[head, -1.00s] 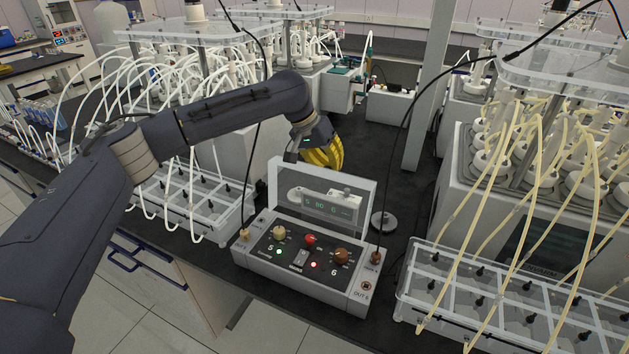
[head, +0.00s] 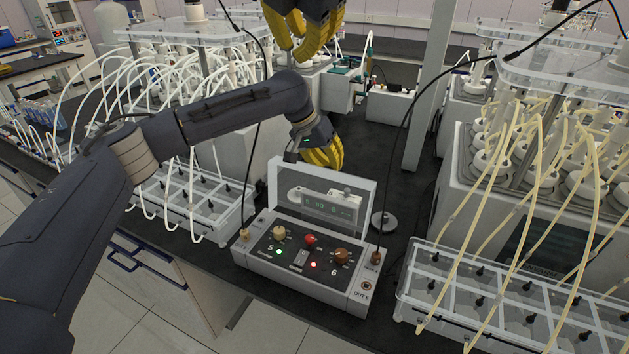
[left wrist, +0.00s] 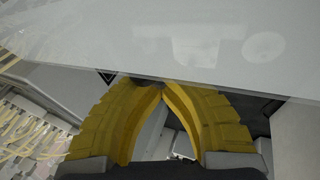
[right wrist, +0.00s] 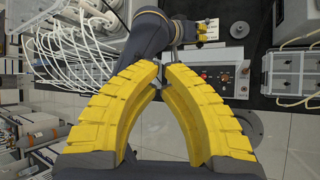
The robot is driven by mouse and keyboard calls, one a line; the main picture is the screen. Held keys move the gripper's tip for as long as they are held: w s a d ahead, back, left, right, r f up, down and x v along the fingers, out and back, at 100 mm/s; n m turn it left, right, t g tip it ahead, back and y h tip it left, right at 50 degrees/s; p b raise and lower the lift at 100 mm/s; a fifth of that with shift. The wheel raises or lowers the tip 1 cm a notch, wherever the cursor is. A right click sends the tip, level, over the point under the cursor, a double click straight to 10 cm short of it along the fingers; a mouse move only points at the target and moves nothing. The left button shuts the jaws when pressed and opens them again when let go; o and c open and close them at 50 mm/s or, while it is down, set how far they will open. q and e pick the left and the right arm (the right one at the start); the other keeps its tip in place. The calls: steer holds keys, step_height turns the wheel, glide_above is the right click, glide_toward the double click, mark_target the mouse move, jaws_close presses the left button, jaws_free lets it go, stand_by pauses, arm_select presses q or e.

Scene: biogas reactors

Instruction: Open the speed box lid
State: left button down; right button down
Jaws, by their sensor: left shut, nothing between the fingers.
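The speed box (head: 305,262) is a pale box with knobs, a red button and lit lamps on its dark top panel, near the bench's front edge. Its clear lid (head: 322,183) stands roughly upright at the box's rear edge, with a small green-digit display (head: 325,204) in its area. My left gripper (head: 333,165) is shut and empty just behind the lid. In the left wrist view a translucent panel, apparently the lid (left wrist: 120,40), spans the top, close to the fingertips; contact cannot be told. My right gripper (head: 300,52) is high at the back, its fingertips together and empty.
A clear rack (head: 500,300) with yellow tubes stands right of the box, and another (head: 180,205) with white tubes to the left. A grey post (head: 428,90) and a small round disc (head: 383,222) are behind right. Black cables hang to the box.

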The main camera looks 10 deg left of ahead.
steer(key=a+f+h, duration=0.3)
steer(key=f, duration=1.1)
steer(key=n+t+h, duration=0.3)
glide_toward(317, 180)
steer(key=x, duration=0.7)
steer(key=shift+f, duration=0.3)
steer(key=shift+w+d+f, duration=0.1)
steer(key=shift+w+d, duration=0.15)
steer(key=shift+w, duration=0.45)
steer(key=shift+w+d, duration=0.1)
steer(key=shift+w, duration=0.05)
